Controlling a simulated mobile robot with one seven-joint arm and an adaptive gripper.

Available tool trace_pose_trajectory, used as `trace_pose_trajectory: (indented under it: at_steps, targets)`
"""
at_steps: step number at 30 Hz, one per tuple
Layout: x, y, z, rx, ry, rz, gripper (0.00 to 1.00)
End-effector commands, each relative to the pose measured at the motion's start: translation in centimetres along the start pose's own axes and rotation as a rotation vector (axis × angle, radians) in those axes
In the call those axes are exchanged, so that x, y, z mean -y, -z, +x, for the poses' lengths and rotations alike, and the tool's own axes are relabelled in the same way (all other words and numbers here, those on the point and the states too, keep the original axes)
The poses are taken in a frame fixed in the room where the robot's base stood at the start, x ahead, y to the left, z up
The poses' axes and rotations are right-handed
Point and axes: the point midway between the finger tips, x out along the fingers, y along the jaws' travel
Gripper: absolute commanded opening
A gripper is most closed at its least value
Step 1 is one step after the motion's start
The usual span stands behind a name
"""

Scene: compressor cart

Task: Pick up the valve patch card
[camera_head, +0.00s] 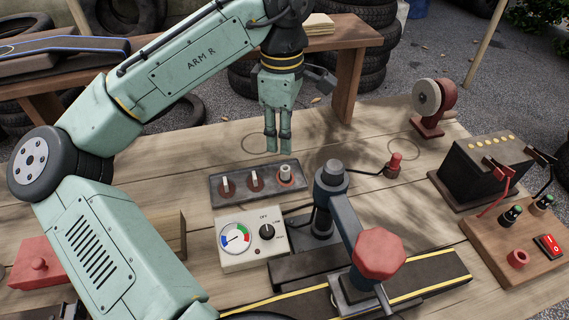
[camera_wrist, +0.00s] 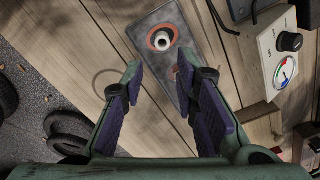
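A dark grey plate (camera_head: 270,187), which I take to be the valve patch card, lies flat on the wooden table in the head view. It bears a row of three orange-red ringed fittings with pale stems. In the wrist view the card (camera_wrist: 160,58) shows one ringed white stem clearly; my right finger hides part of the rest. My gripper (camera_head: 278,146) points down above the table, just behind the card, and touches nothing that I can see. In the wrist view my gripper (camera_wrist: 160,70) has its fingers apart with nothing held between them.
A white gauge box (camera_head: 251,239) stands just in front of the card. A grey post with a red knob (camera_head: 378,255) stands to its right. A black battery (camera_head: 484,170) and a switch board (camera_head: 516,244) are at far right. Bare planks lie behind the card.

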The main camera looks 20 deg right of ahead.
Motion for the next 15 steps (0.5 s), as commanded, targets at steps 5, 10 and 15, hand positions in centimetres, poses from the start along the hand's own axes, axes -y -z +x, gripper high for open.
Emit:
trace_pose_trajectory:
  at_steps: [5, 10, 15]
  targets:
    - [0.1, 0.0, 2.6, 0.0, 0.002, 0.0, 0.28]
    - [0.1, -0.1, 3.8, 0.001, 0.001, 0.001, 0.28]
    - [0.3, -0.6, 6.1, 0.0, 0.002, 0.002, 0.28]
